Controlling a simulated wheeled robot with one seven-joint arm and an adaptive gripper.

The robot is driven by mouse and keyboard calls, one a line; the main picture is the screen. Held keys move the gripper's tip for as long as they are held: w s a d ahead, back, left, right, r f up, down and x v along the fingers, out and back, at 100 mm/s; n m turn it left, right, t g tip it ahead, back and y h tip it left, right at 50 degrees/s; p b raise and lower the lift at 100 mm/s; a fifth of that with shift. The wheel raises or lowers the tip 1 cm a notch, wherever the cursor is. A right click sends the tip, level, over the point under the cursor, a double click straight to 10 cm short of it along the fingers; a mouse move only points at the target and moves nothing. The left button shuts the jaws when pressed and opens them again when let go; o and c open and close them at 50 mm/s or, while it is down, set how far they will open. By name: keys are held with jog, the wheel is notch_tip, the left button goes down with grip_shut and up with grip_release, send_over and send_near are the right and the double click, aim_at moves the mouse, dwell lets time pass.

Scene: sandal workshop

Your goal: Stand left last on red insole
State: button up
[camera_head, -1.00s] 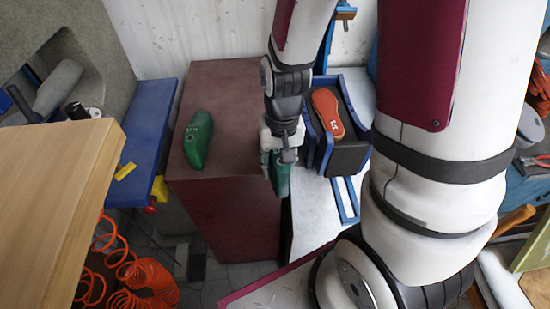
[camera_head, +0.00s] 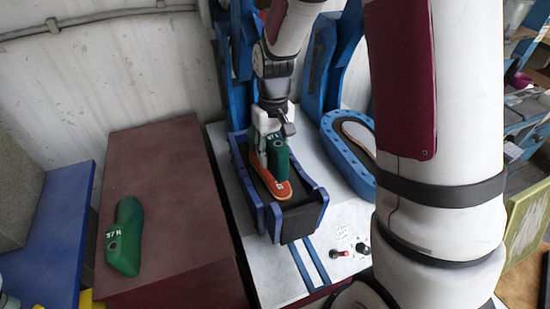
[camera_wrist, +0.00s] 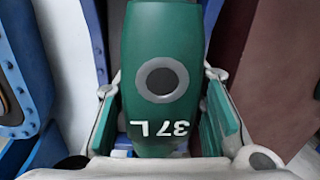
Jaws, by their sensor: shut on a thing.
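The left last (camera_head: 278,168) is green and marked 37 L. My gripper (camera_head: 268,138) is shut on it; in the wrist view the last (camera_wrist: 165,45) sits between my gripper's green finger pads (camera_wrist: 163,118). The red insole (camera_head: 281,191) lies on a dark pad inside a blue-walled holder (camera_head: 274,222). The last is over the insole and hides much of it, leaving its near end bare. I cannot tell whether the last touches the insole. In the wrist view the insole is not visible.
A second green last (camera_head: 124,238), marked 57 R or 37 R, lies on the brown box (camera_head: 165,180) at left. A blue oval tray (camera_head: 352,165) with a pale insole stands close right of the holder. A red knob (camera_head: 339,254) is on the white bench.

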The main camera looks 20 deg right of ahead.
jog(key=shift+w+d+f, duration=0.1)
jog(key=shift+w+d, duration=0.05)
jog(key=shift+d, duration=0.35)
jog(key=shift+f+b, duration=1.5)
jog(key=shift+f, duration=1.05)
jog(key=shift+a+f, duration=0.1)
jog(key=shift+f, duration=0.15)
jog(key=o, duration=1.2)
jog(key=shift+s, duration=0.2)
